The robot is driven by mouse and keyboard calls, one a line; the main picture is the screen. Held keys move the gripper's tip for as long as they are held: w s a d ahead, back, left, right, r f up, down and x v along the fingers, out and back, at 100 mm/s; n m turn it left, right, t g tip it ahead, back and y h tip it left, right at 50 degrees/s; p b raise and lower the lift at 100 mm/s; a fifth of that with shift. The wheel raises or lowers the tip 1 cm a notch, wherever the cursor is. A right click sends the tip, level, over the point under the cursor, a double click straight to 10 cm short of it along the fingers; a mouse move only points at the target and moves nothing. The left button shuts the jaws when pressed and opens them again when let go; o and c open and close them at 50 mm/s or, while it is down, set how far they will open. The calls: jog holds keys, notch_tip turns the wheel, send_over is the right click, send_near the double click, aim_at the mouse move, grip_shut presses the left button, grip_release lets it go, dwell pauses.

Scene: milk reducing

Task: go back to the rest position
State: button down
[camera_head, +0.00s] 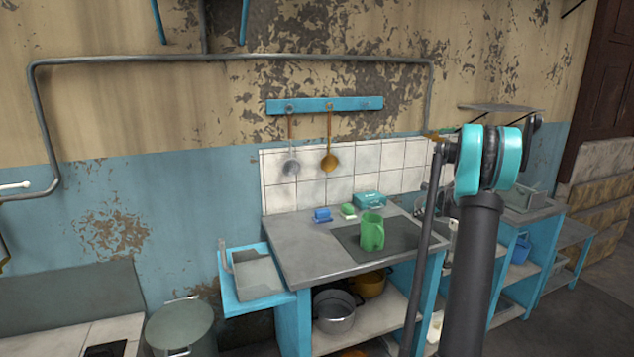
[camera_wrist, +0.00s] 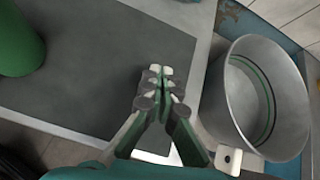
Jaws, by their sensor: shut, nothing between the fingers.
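My gripper (camera_wrist: 158,84) shows in the wrist view with its fingertips together, shut and empty. It is above the front edge of a dark mat (camera_wrist: 100,60) on the counter. A green jug (camera_head: 371,233) stands upright on the dark mat in the head view. Part of a green object, likely the jug, shows at the left edge of the wrist view (camera_wrist: 18,42), apart from my gripper. In the head view my arm rises in front of the counter's right part, and my gripper cannot be made out there.
A metal pot (camera_wrist: 225,100) is right of my gripper in the wrist view. On the counter (camera_head: 300,250) are a blue item (camera_head: 322,215), a green item (camera_head: 348,210) and a teal box (camera_head: 368,200). Ladles hang from a blue rail (camera_head: 325,105). Pots sit on the shelf below.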

jog(key=s+a+n+g+h, duration=0.1)
jog(key=s+a+n+g, duration=0.1)
jog(key=s+a+n, duration=0.9)
jog(key=s+a+n+g, duration=0.1)
jog(key=s+a+n, duration=0.5)
jog(key=s, duration=0.9)
jog(key=s+a+f+n+h, duration=0.1)
jog(key=s+n, duration=0.3)
jog(key=s, duration=0.4)
jog(key=s+a+f+n+g, duration=0.1)
jog(key=s+f+n, duration=0.3)
jog(key=s, duration=0.5)
jog(key=s+a+f+n+h, duration=0.1)
jog(key=s+n, duration=0.3)
jog(key=s, duration=0.4)
jog(key=shift+s+a+f+n+g+h, duration=0.2)
jog(key=shift+a+f+n+g+h, duration=0.15)
jog(key=shift+a+f, duration=0.3)
jog(key=shift+d+f, duration=0.1)
